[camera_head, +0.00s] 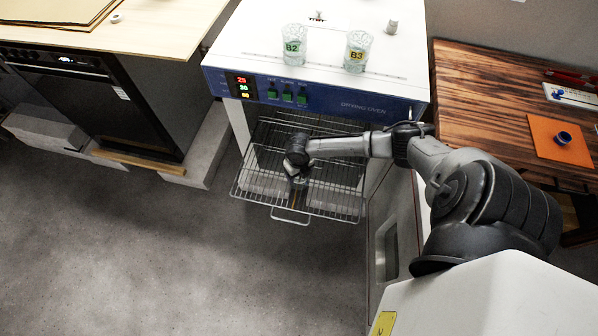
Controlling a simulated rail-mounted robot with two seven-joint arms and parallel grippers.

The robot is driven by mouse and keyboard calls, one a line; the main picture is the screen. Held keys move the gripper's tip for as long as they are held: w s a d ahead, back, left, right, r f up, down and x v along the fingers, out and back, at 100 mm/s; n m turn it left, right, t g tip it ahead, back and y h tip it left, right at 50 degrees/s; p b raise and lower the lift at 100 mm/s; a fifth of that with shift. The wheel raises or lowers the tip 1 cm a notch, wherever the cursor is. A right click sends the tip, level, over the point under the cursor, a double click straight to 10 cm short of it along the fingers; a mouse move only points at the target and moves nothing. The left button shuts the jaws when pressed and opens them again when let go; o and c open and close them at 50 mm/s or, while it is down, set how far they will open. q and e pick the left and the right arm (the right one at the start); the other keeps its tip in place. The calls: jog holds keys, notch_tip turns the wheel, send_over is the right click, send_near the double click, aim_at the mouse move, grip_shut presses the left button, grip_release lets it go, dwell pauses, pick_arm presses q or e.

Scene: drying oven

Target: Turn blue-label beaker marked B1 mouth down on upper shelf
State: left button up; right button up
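The blue-label beaker B1 cannot be made out in this view. The upper shelf (338,207) is a wire rack pulled out of the drying oven (330,98), with its front handle low. My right arm reaches in from the right across the rack. My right gripper (298,186) points down over the rack's middle; the wrist and small size hide whether its fingers are open or hold anything. On the oven top stand a green-label beaker B2 (293,58) and a yellow-label beaker B3 (356,61). My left gripper is not in view.
The oven door (393,235) hangs open at the right of the rack. A wooden table (480,100) with an orange mat (545,150) stands right. A counter (150,25) with a dark oven (90,90) stands left. Floor before the rack is clear.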

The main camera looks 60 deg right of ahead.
dwell(0.4)
jog(key=shift+f, duration=0.3)
jog(key=o, duration=1.1)
notch_tip(320, 180, up, 12)
jog(key=p, duration=0.3)
jog(key=shift+r+p, duration=0.25)
jog(key=shift+p, duration=0.1)
jog(key=shift+r, duration=0.7)
